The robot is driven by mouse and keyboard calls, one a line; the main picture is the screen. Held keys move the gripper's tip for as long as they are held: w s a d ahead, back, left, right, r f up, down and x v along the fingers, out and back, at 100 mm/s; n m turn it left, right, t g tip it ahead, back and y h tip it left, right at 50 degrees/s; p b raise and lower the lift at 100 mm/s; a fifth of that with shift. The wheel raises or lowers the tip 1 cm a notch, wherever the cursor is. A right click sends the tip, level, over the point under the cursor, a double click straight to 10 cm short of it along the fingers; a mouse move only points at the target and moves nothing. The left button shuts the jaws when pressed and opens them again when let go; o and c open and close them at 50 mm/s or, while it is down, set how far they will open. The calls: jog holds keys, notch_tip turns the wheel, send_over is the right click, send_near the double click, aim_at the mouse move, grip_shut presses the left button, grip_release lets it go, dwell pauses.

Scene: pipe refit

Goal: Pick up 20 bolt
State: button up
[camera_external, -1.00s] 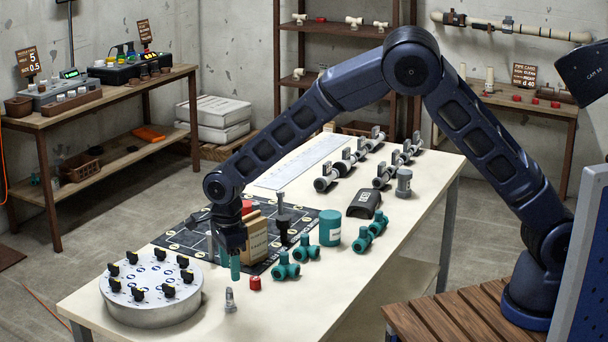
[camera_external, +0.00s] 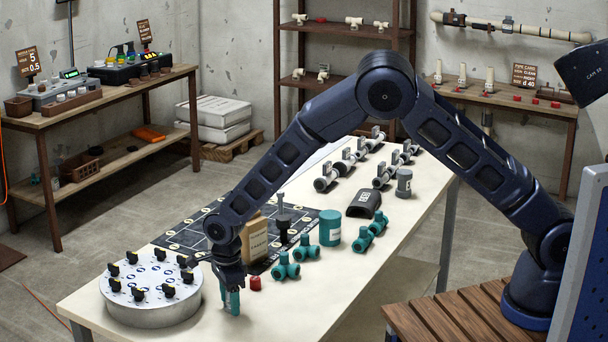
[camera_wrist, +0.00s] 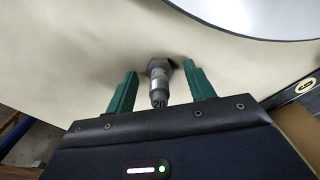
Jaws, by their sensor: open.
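The grey bolt marked 20 (camera_wrist: 159,84) stands on the cream table between the green fingers of my gripper (camera_wrist: 161,92) in the wrist view. A gap shows on each side of it, wider on the left finger's side. In the external view my gripper (camera_external: 231,303) points down near the table's front edge, and its fingers hide the bolt there. My gripper is open around the bolt and does not hold it.
A round grey plate with black knobs (camera_external: 152,312) stands just left of my gripper. A red cap (camera_external: 255,283) and green pipe fittings (camera_external: 286,268) are to the right. A tan box (camera_external: 257,240) stands behind. The table's front right is clear.

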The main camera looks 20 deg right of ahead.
jog(key=c, duration=1.1)
jog(key=shift+r, duration=0.1)
jog(key=shift+c, duration=0.2)
